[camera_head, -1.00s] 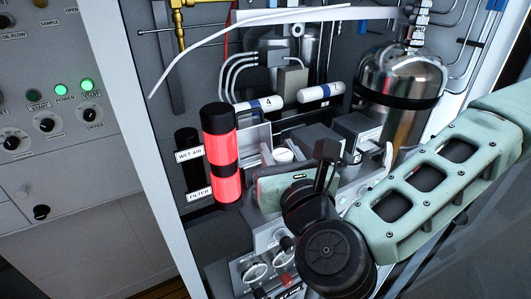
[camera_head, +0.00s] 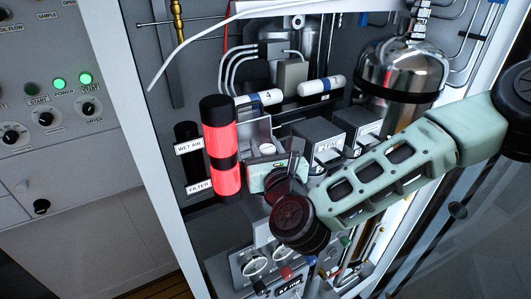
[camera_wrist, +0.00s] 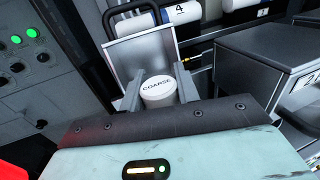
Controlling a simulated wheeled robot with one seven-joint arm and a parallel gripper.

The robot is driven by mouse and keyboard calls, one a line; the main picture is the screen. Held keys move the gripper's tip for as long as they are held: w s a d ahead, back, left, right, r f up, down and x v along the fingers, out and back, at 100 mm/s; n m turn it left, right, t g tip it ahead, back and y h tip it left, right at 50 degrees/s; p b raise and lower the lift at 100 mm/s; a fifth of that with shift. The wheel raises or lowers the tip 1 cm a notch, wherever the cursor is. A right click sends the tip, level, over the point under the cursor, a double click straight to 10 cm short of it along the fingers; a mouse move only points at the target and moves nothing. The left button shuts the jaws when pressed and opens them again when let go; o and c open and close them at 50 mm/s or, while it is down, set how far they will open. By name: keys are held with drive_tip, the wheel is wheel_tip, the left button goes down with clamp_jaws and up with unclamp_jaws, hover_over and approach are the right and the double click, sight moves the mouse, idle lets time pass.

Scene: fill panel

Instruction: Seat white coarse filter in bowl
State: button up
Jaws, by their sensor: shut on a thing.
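The white coarse filter (camera_wrist: 158,90) is a short white cylinder with "COARSE" on its top, in the middle of the wrist view. My gripper (camera_wrist: 160,84) has one grey finger on each side of it and is shut on it. The filter stands upright. In the head view, my gripper (camera_head: 268,155) is right of the red-lit cylinder, with the filter's white top (camera_head: 267,148) showing small between its fingers. The filter's lower part is hidden behind my gripper body. I cannot make out the bowl in either view.
A grey metal plate (camera_wrist: 143,55) stands upright close behind the filter. The red-lit cylinder (camera_head: 220,148) with black bands stands close on the left. Grey numbered boxes (camera_head: 318,142) stand to the right. White numbered cylinders (camera_head: 321,86) lie behind.

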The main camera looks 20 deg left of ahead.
drive_tip(key=shift+f, duration=0.35)
drive_tip(key=o, duration=1)
drive_tip(key=shift+r, duration=0.1)
drive_tip(key=shift+r, duration=0.2)
drive_tip(key=b+v, duration=0.5)
drive_tip(key=v, duration=0.7)
